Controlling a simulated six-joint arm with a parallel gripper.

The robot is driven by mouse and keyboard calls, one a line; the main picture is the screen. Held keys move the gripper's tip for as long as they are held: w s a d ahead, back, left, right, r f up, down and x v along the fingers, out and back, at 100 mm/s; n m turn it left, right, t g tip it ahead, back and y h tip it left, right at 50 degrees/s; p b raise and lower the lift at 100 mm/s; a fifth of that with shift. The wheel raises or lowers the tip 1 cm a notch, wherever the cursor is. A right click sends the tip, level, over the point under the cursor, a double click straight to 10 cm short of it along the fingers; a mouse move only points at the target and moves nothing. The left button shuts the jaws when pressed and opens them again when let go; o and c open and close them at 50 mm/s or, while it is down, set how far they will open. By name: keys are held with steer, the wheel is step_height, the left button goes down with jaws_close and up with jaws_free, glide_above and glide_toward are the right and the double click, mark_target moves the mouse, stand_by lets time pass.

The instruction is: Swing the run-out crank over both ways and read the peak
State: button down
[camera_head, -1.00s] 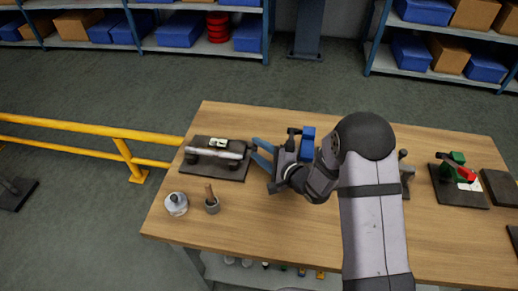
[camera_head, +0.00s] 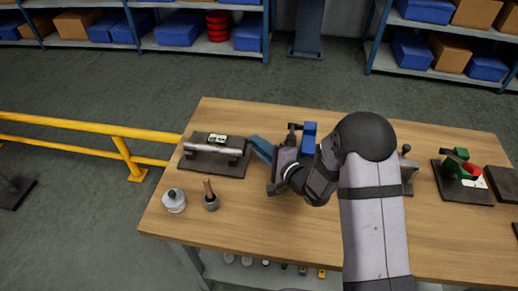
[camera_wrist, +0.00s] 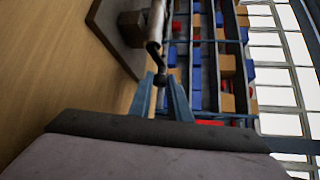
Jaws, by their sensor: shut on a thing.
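The run-out fixture is a dark base plate (camera_head: 215,165) at the left of the bench. A grey shaft (camera_head: 213,149) lies across it on blocks, with a small pale readout (camera_head: 217,138) on top, too small to read. In the wrist view the shaft (camera_wrist: 157,20) ends in a thin bent crank (camera_wrist: 153,50) with a dark knob (camera_wrist: 158,77). My gripper (camera_head: 258,143) is at the shaft's right end. Its blue fingers (camera_wrist: 162,85) are shut on the crank's knobbed end, one on each side. The crank is hidden in the head view.
A blue-topped device (camera_head: 309,137) stands behind my wrist. A green and red device (camera_head: 458,165) is at the right. The front middle of the wooden bench (camera_head: 250,225) is clear.

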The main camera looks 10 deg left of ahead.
steer(key=c, duration=1.6)
jaws_free()
steer(key=shift+r, duration=0.1)
steer(key=shift+c, duration=0.2)
steer(key=shift+d, duration=0.1)
steer(key=shift+s+d, duration=0.2)
steer(key=shift+b+v, duration=0.75)
steer(key=shift+v, duration=2.6)
steer(key=shift+a+r, duration=0.1)
